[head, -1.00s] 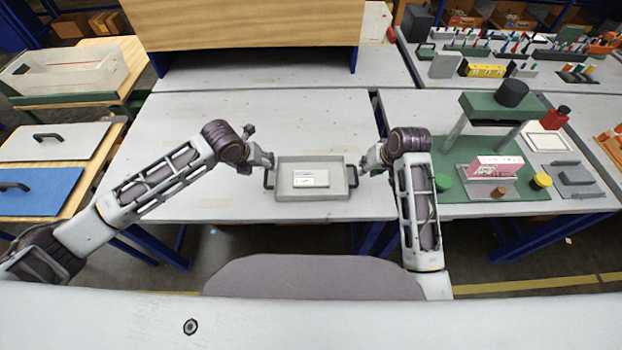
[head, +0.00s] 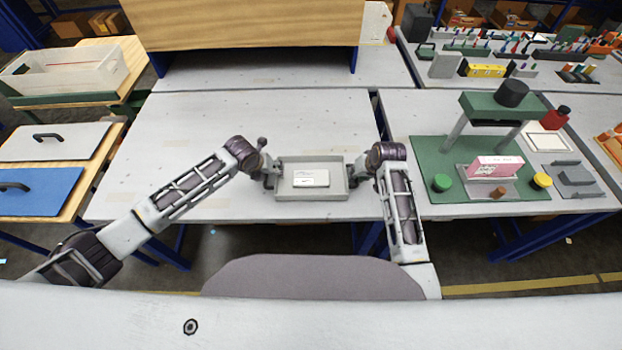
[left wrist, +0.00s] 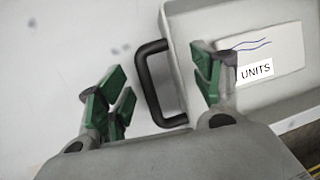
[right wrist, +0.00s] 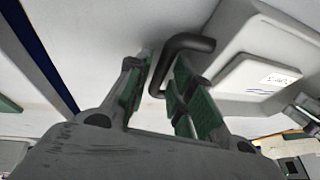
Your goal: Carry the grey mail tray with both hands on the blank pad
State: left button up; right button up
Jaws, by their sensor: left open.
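The grey mail tray (head: 312,195) lies on the white table, with a white labelled block (head: 311,178) inside. The block's "UNITS" label (left wrist: 255,71) shows in the left wrist view. My left gripper (head: 269,179) is at the tray's left end, open, with the dark left handle (left wrist: 146,80) between its parted fingers. My right gripper (head: 354,178) is at the right end. In the right wrist view its fingers are apart, with the dark right handle (right wrist: 188,43) between them. I cannot tell which surface is the blank pad.
The table (head: 210,130) is clear behind the tray and to its left. To the right, a green mat (head: 430,160) carries a stand (head: 490,105), a pink box (head: 495,167) and knobs. At left lie a blue panel (head: 40,195) and a pale panel (head: 60,148) with handles.

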pick_arm(q)
jog(key=shift+w+d+f, duration=0.1)
jog(key=shift+f, duration=0.25)
pick_arm(e)
jog(key=shift+w+f, duration=0.1)
jog(key=shift+f, duration=0.25)
pick_arm(q)
jog(key=shift+c, duration=0.5)
pick_arm(e)
jog(key=shift+c, duration=0.5)
pick_arm(q)
jog(key=c, duration=0.4)
pick_arm(e)
grip_shut()
pick_arm(q)
jog(key=c, duration=0.9)
jog(key=shift+o, duration=0.2)
pick_arm(e)
jog(key=shift+r, duration=0.1)
